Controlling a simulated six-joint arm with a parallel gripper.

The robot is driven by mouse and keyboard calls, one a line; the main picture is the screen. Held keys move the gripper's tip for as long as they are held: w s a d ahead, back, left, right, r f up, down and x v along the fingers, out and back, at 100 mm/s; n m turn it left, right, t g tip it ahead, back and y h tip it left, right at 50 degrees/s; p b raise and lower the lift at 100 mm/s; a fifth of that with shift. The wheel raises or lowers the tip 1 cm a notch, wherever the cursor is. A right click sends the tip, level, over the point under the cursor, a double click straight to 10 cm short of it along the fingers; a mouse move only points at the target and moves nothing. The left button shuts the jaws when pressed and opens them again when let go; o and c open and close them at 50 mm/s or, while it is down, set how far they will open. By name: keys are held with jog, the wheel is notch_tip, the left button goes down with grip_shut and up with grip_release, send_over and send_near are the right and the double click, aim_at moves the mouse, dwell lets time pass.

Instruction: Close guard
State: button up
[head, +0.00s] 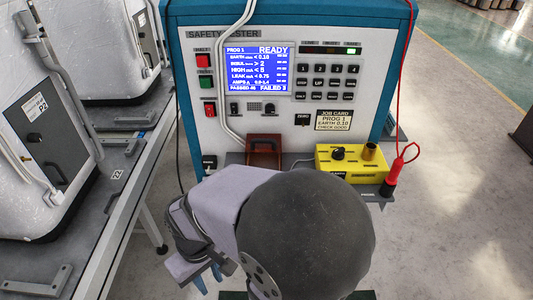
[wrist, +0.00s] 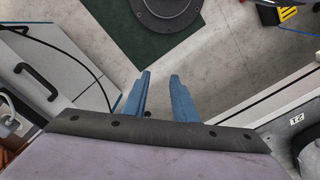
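A red-brown cover with a dark slot or handle (head: 264,152) sits at the foot of the tester's front in the head view. It may be the guard; I cannot tell for sure, nor how far open it is. My gripper (head: 208,276) is left of and below it in the head view, apart from it, with blue fingertips pointing down. In the wrist view my gripper (wrist: 157,92) shows two blue fingers apart with nothing between them. A grey panel with a black handle (wrist: 37,82) lies left of the fingers in that view.
The safety tester (head: 283,85) stands ahead with its screen reading READY. A yellow box (head: 350,163) and a red probe (head: 391,180) sit on its shelf at right. White-wrapped appliances (head: 40,110) stand on a bench at left. Open floor (head: 470,200) lies at right.

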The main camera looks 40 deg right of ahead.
jog(key=shift+d+r, duration=0.15)
jog(key=shift+r, duration=0.2)
jog(key=c, duration=0.5)
jog(key=s+d+r+m+p, duration=0.1)
jog(key=p, duration=0.1)
jog(key=s+d+r+m+g+p, duration=0.1)
jog(key=d+r+p, duration=0.1)
jog(key=p, duration=0.1)
jog(key=s+d+r+m+p, duration=0.1)
jog(key=d+p, duration=0.1)
jog(key=p, duration=0.1)
jog(key=shift+r+g, duration=0.2)
jog(key=shift+g, duration=0.1)
grip_shut()
jog(key=w+d+r+m+t+h+p, duration=0.1)
jog(key=w+d+r, duration=0.4)
jog(key=d, duration=0.5)
jog(key=w+d+r+m+t+h+p, duration=0.1)
jog(key=w+d+r+m+t+p, duration=0.1)
jog(key=w+d+r+p, duration=0.3)
jog(key=w+d+r+m+t+p, duration=0.1)
jog(key=w+d+r+m+p, duration=0.2)
jog(key=w+d, duration=0.8)
jog(key=d+r, duration=0.2)
jog(key=d, duration=0.3)
jog(key=shift+w+h, duration=0.35)
jog(key=shift+h, duration=0.05)
